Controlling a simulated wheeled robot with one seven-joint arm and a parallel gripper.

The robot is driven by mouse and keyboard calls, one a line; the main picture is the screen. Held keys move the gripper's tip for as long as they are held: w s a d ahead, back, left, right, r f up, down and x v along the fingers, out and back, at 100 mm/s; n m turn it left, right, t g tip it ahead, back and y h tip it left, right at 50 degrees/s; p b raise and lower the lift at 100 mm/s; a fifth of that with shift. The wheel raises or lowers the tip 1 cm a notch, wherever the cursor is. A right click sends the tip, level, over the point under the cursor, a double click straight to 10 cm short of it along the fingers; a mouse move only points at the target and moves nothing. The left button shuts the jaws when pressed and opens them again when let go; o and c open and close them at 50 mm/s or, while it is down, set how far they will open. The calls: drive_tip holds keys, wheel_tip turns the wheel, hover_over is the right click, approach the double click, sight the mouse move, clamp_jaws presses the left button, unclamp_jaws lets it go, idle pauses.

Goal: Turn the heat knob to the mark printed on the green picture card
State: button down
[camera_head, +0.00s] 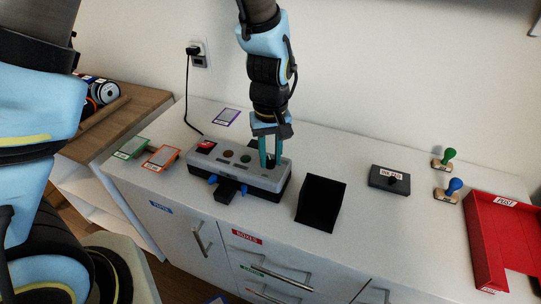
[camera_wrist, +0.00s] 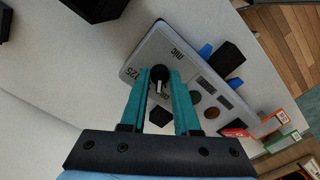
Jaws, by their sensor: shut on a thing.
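The grey-topped machine (camera_head: 215,157) sits on the white counter and also shows in the wrist view (camera_wrist: 200,63). Its heat knob (camera_wrist: 160,75), black with a pale pointer, sits between my teal fingertips near one end of the panel. My gripper (camera_head: 271,163) points down from above and is shut on the knob, as the wrist view also shows (camera_wrist: 160,77). Text such as "125" shows beside the knob; the exact pointer setting is too small to read.
An orange card (camera_head: 161,157) and a purple card (camera_head: 227,117) lie near the machine. Farther right are an ink pad (camera_head: 389,180), green (camera_head: 445,158) and blue (camera_head: 449,190) stamps, and a red tray (camera_head: 482,240).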

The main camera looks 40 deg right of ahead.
sight(270, 160)
drive_tip(key=m, duration=0.6)
drive_tip(key=shift+m+b, duration=0.3)
drive_tip(key=shift+b, duration=0.05)
idle(0.5)
drive_tip(key=c, duration=0.7)
unclamp_jaws()
drive_tip(key=shift+o, duration=0.2)
wheel_tip(270, 160, up, 11)
drive_tip(key=b, duration=0.2)
drive_tip(key=shift+f, duration=0.1)
